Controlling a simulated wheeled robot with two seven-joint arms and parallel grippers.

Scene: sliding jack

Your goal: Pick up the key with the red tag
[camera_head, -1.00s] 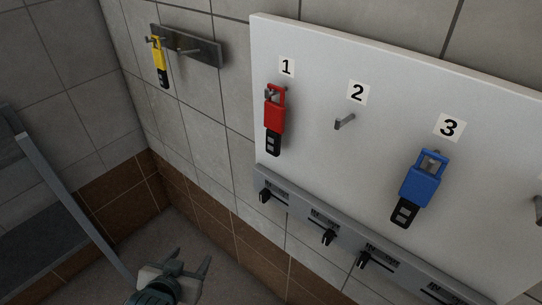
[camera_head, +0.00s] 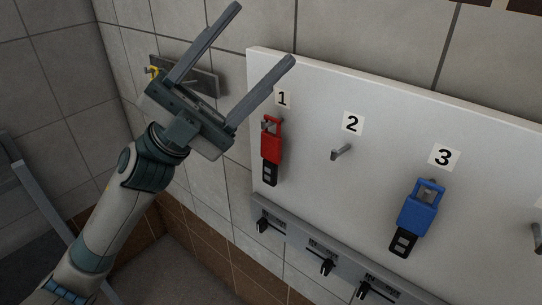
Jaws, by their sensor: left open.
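The key with the red tag (camera_head: 271,148) hangs from the hook under number 1 at the left side of the white board. Its black lower end points down. My left gripper (camera_head: 267,32) is open and empty, with its two long fingers pointing up and to the right. In the picture it lies above and left of the red tag, and its right finger passes just above the number 1 label. I see no contact with the key. My right gripper is not in view.
A blue-tagged key (camera_head: 418,207) hangs under number 3, and hook 2 (camera_head: 341,152) is empty. A yellow tag (camera_head: 153,71) on the dark wall rack (camera_head: 207,83) is mostly hidden behind my gripper. A grey rail (camera_head: 312,246) with black switches runs below the white board (camera_head: 330,190).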

